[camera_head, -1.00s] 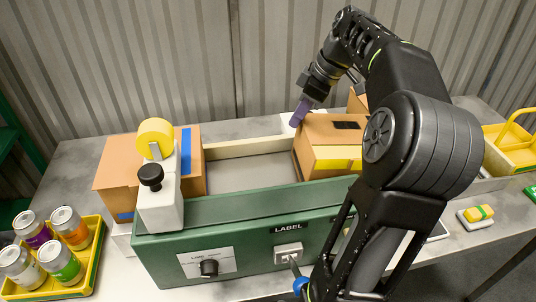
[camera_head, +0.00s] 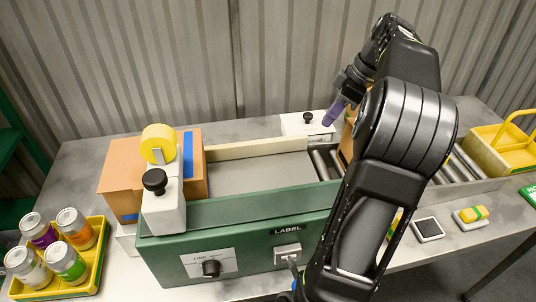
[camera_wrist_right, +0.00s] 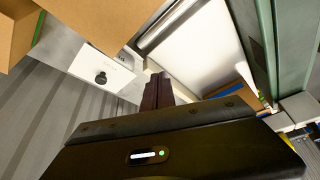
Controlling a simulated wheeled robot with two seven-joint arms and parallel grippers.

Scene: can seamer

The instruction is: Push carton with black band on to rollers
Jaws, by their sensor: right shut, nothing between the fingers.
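A brown carton (camera_head: 346,138) shows only as a narrow strip at the right end of the machine, beside the rollers (camera_head: 324,160). My right arm hides the rest, so its band cannot be seen. A brown carton face (camera_wrist_right: 92,18) also fills the upper left of the right wrist view, next to a silver roller (camera_wrist_right: 165,24); no black band shows on it. My right gripper (camera_head: 328,122) is shut and empty, by the carton's left end. Its dark purple fingers (camera_wrist_right: 157,92) are together, and touching cannot be told. My left gripper is out of view.
A carton with a blue band (camera_head: 125,182) stands at the machine's left end, behind the yellow tape roll (camera_head: 158,143). The grey belt (camera_head: 255,172) is bare. A white block with a black knob (camera_head: 293,124) stands behind the rollers. Cans fill a yellow tray (camera_head: 98,265) at left.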

